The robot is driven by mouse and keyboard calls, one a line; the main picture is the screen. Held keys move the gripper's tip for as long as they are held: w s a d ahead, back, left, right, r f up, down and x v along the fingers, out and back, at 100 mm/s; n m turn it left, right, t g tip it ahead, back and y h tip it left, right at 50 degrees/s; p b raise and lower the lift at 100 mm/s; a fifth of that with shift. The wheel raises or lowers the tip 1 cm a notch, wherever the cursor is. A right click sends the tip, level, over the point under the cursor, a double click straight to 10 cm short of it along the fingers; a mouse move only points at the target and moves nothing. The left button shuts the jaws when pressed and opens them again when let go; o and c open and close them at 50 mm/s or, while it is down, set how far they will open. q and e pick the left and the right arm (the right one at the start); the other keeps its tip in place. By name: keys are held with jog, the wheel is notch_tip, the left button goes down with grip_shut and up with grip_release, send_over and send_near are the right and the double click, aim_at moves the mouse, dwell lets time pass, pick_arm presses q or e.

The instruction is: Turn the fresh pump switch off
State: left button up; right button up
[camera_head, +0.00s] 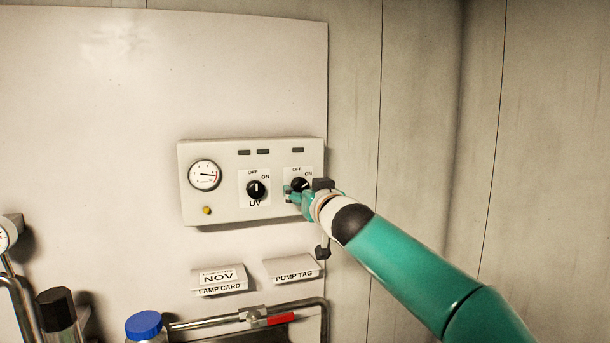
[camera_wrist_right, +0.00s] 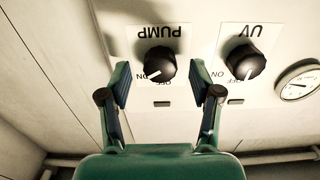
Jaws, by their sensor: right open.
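The pump switch is a black round knob (camera_head: 301,184) at the right of a grey control panel (camera_head: 228,207). It shows whole in the right wrist view (camera_wrist_right: 161,63), upside down, under the word PUMP. Its white mark slants toward ON. My right gripper (camera_head: 299,194) is in front of the knob and hides part of it in the head view. In the wrist view my right gripper (camera_wrist_right: 160,82) is open, its fingers apart on either side of the knob's line. I cannot tell whether they touch it. My left gripper is not in view.
The UV knob (camera_head: 256,189) is left of the pump knob, its mark toward OFF. A gauge (camera_head: 204,175) is farther left. Below are a lamp card holder (camera_head: 219,281), a pump tag holder (camera_head: 292,270) and a red-handled valve (camera_head: 281,319). The right wall is bare.

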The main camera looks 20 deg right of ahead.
jog(key=shift+w+p, duration=0.35)
jog(key=shift+w, duration=0.4)
